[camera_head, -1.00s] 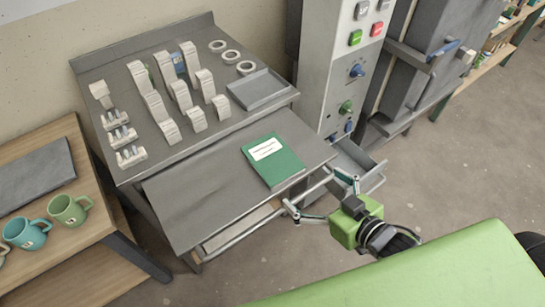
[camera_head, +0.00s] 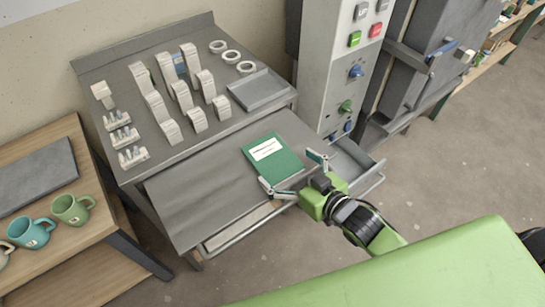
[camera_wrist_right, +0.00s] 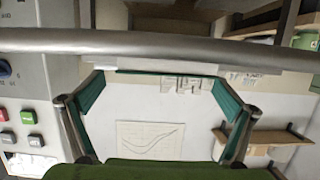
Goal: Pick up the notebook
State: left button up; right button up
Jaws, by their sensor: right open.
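The notebook (camera_head: 272,160) is dark green with a white label, lying flat on the grey pull-out board at its right front part. My right gripper (camera_head: 290,170) is open at the notebook's near right corner, one finger by its front edge and the other by its right side. I cannot tell if they touch it. In the right wrist view the gripper (camera_wrist_right: 157,82) shows two teal-padded fingers wide apart. A thin dark green strip spans between them; I cannot tell if it is the notebook's edge. My left gripper is out of view.
The pull-out board (camera_head: 195,200) is bare left of the notebook. A rail (camera_head: 240,232) runs below its front. Behind are a grey tray (camera_head: 258,90) and several pale test pieces. A control cabinet (camera_head: 340,70) and open drawer (camera_head: 355,165) stand right. Mugs (camera_head: 72,209) stand left.

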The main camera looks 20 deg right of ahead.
aim_at(274, 158)
jog(key=x, duration=0.2)
jog(key=p+x, duration=0.1)
jog(key=x, duration=0.1)
jog(key=shift+w+a+f, duration=0.2)
jog(key=shift+a, duration=0.2)
jog(key=shift+s, duration=0.1)
jog(key=c, duration=1.3)
jog(key=shift+c, duration=0.2)
jog(key=shift+r, duration=0.15)
